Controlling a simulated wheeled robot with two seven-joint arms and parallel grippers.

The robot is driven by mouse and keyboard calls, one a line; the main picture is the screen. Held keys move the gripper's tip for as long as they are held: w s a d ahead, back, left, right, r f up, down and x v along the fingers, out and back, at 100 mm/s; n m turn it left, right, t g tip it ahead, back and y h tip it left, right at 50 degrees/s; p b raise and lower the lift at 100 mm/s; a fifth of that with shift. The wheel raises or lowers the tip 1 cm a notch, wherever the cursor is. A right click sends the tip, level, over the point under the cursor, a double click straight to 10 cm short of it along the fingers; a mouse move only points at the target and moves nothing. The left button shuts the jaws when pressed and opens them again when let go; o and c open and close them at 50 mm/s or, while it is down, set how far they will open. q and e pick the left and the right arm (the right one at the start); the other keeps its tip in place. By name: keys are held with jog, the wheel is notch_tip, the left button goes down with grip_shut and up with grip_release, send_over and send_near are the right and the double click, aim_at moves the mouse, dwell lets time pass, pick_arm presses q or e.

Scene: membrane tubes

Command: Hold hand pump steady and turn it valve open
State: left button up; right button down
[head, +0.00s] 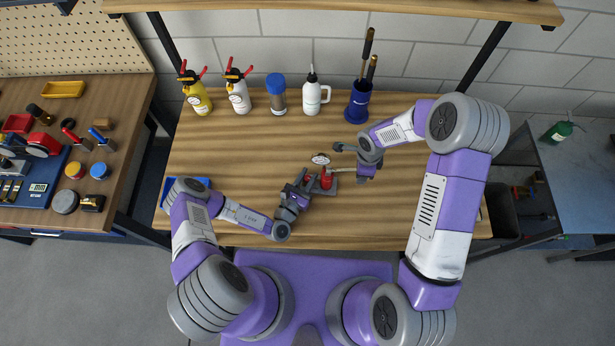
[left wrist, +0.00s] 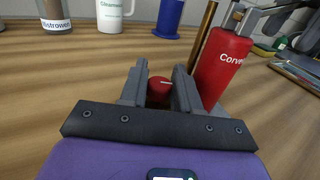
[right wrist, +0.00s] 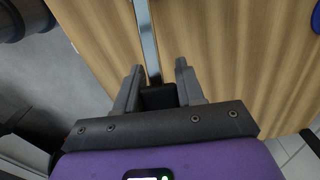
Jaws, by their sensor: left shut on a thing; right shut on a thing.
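The red hand pump (head: 327,181) stands on the table near the middle; its red body with white lettering (left wrist: 225,62) fills the right of the left wrist view. My left gripper (head: 304,180) is at the pump's left side. It is shut on the red valve knob (left wrist: 158,88), with one finger on each side. A metal lever (head: 344,170) runs right from the pump. My right gripper (head: 364,170) is shut on the lever's black grip (right wrist: 158,96); the metal bar (right wrist: 147,40) leads away from it. The pump's base is partly hidden by my grippers.
Yellow (head: 196,98) and white (head: 238,97) spray bottles, a blue-capped jar (head: 277,98), a white bottle (head: 312,97) and a blue holder (head: 358,104) line the back. A blue tray (head: 201,182) lies left. The wooden table (head: 240,150) is mostly clear around the pump.

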pick_arm(q)
jog(key=shift+n+t+y, duration=0.35)
jog(key=shift+n+y, duration=0.7)
jog(key=shift+y, duration=0.55)
jog(key=shift+n+t+y, duration=0.35)
jog(key=shift+n+y, duration=0.7)
jog(key=shift+y, duration=0.55)
jog(key=o, duration=0.9)
jog(key=shift+s, duration=0.1)
jog(key=s, duration=1.2)
pick_arm(e)
jog(key=c, duration=0.6)
grip_release()
